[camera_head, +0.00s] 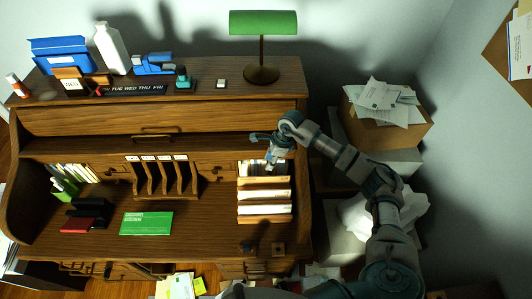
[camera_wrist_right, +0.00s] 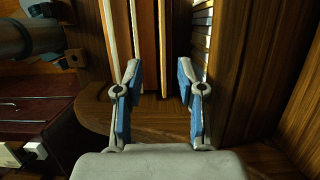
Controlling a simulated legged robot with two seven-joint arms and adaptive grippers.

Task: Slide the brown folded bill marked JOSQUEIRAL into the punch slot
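My right gripper (camera_head: 272,158) is over the back end of the rack of papers (camera_head: 264,196) at the right of the desk. In the wrist view the right gripper (camera_wrist_right: 158,72) is open, its blue pads apart, with upright brown and pale-edged pieces (camera_wrist_right: 145,40) beyond and between its fingertips. I cannot tell whether it touches them. No JOSQUEIRAL marking is readable, so I cannot tell which piece is the brown folded bill. A row of labelled upright slots (camera_head: 160,178) stands at the desk's middle; the labels are too small to read. My left gripper is out of view.
A green booklet (camera_head: 146,223) lies on the wooden desk (camera_head: 205,225), with dark and red boxes (camera_head: 85,215) to its left. A green lamp (camera_head: 262,50) and several blue items stand on the top shelf. A box of envelopes (camera_head: 385,120) is right of the desk.

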